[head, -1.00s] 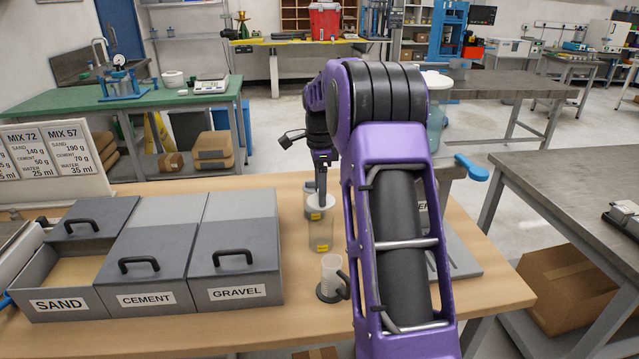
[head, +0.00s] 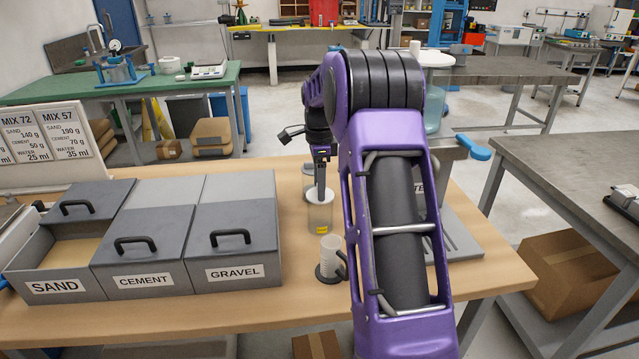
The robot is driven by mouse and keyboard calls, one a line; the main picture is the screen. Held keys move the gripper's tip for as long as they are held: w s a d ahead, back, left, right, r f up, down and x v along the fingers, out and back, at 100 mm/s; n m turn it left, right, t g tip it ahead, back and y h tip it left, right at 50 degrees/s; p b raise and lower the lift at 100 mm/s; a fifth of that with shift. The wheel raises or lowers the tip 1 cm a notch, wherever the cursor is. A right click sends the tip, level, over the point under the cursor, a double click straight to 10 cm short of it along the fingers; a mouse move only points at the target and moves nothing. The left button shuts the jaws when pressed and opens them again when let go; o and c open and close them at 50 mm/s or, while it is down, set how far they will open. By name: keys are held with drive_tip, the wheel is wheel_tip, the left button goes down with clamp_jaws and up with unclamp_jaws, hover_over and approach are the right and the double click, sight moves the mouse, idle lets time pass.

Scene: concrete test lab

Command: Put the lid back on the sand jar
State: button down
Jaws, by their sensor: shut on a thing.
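My gripper (head: 320,193) points straight down at the top of a clear jar (head: 320,216) with a yellow label. Its fingers look closed together on a pale round lid (head: 313,194) at the jar's mouth. The lid is small in the picture, and I cannot tell whether it rests on the rim or hangs just above it. The jar stands upright on the wooden table, and a second jar (head: 308,169) stands behind it, partly hidden by my gripper.
Left are grey bins for sand (head: 55,275), cement (head: 145,270) and gravel (head: 235,262); the sand bin is partly open. A clear measuring cup (head: 331,255) stands in front of the jar. My arm hides much of the table's right side.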

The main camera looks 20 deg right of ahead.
drive_tip(key=shift+r+p, duration=0.3)
drive_tip(key=shift+p, duration=0.3)
idle(0.7)
drive_tip(key=shift+f+p, duration=0.2)
drive_tip(key=shift+p, duration=0.1)
idle(1.5)
unclamp_jaws()
drive_tip(key=shift+r, duration=3.5)
clamp_jaws()
